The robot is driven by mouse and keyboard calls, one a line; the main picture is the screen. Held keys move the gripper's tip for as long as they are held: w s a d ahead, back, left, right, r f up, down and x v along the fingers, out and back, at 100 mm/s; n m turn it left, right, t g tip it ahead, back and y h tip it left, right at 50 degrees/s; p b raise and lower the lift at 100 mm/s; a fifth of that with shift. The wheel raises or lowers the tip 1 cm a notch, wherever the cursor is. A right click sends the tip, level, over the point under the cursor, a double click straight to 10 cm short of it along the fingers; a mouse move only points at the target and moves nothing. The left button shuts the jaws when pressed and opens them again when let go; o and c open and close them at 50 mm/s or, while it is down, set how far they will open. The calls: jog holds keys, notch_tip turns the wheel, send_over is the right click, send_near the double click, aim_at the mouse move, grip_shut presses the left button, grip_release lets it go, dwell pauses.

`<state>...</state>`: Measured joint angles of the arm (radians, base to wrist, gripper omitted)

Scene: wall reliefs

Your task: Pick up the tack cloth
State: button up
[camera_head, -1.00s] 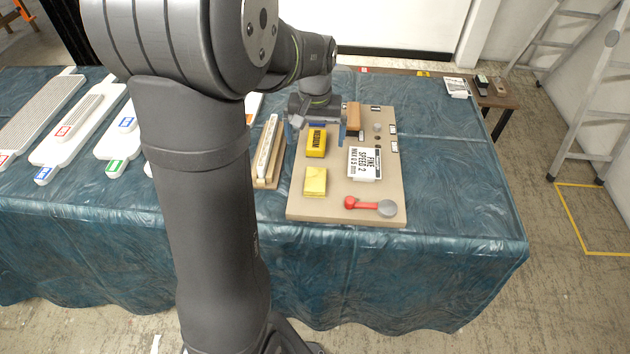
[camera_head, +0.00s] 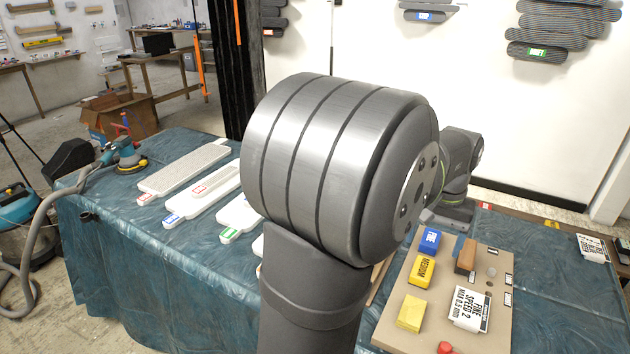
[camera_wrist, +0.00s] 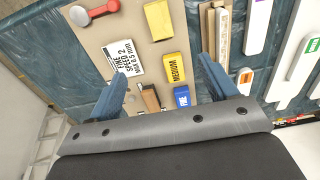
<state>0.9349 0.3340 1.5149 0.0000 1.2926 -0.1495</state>
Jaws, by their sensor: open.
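The tack cloth, which I take to be the plain yellow folded square, lies flat on the tan board near its front left in the head view (camera_head: 410,313). It also shows at the top of the wrist view (camera_wrist: 158,20). My gripper (camera_wrist: 160,68) is open and empty, its blue fingers spread apart over the far part of the board. The cloth lies beyond the fingertips in the wrist view, with the yellow MEDIUM block between. In the head view my arm hides much of the gripper.
The tan board (camera_head: 397,336) also holds a yellow MEDIUM block (camera_head: 423,271), a blue block (camera_head: 429,239), a brown block (camera_head: 465,257), a white labelled pack (camera_head: 470,309) and a red-handled tool (camera_wrist: 98,12). Long white sanding boards (camera_head: 202,194) lie at left on the blue-covered table.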

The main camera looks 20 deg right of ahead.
send_over(413, 311)
jog(key=f, duration=1.8)
jog(key=shift+w, duration=0.4)
jog(key=shift+s+f, duration=0.2)
jog(key=shift+f, duration=1.15)
jog(key=shift+s+f, duration=0.15)
jog(key=shift+f, duration=1.2)
jog(key=shift+c, duration=0.2)
jog(key=c, duration=1)
